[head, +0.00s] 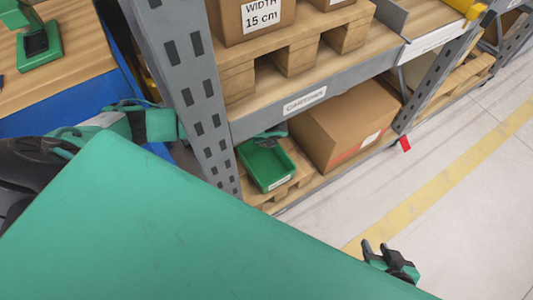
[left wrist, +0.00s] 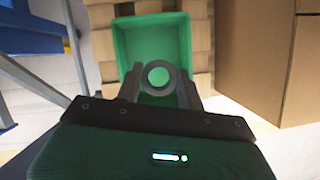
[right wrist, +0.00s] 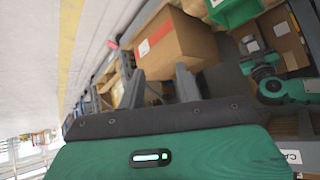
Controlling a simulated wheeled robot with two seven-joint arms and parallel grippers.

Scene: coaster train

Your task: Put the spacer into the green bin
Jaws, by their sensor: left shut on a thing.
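The spacer, a grey ring (left wrist: 158,64), is held between the fingers of my left gripper (left wrist: 157,84). The green bin (head: 270,180) stands on the low shelf of the rack. In the left wrist view, the open bin (left wrist: 123,48) lies beyond the ring, and its green floor shows through the hole. In the head view, my left gripper (head: 264,137) is at the bin's far edge, partly hidden, and the spacer cannot be made out. The bin also shows in the right wrist view (right wrist: 236,12). My right gripper (head: 388,254) is open and empty over the floor, away from the bin.
A grey rack post (head: 193,90) stands in front of my left arm. A cardboard box (head: 345,125) sits right of the bin on the low shelf. A wooden shelf (head: 300,80) with boxes is above the bin. The aisle floor (head: 480,190) at right is clear.

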